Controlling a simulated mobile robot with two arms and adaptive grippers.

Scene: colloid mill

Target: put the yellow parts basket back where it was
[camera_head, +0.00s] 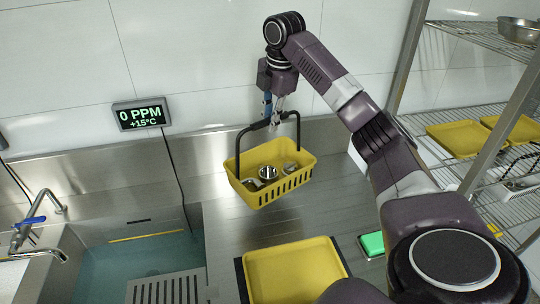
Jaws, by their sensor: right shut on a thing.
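The yellow parts basket (263,199) hangs by its black handle from my right gripper (274,122), near the wall at the centre of the camera_head view. Several metal parts (268,173) lie inside it. My right gripper is shut on the handle, and my arm reaches in from the right. The basket appears to be above the steel counter (226,222); the gap under it is hard to judge. My left gripper is not in view.
A sink (120,254) with a tap (38,216) is at left. A wire shelf (500,185) with yellow trays stands at right. A display (141,114) is on the wall.

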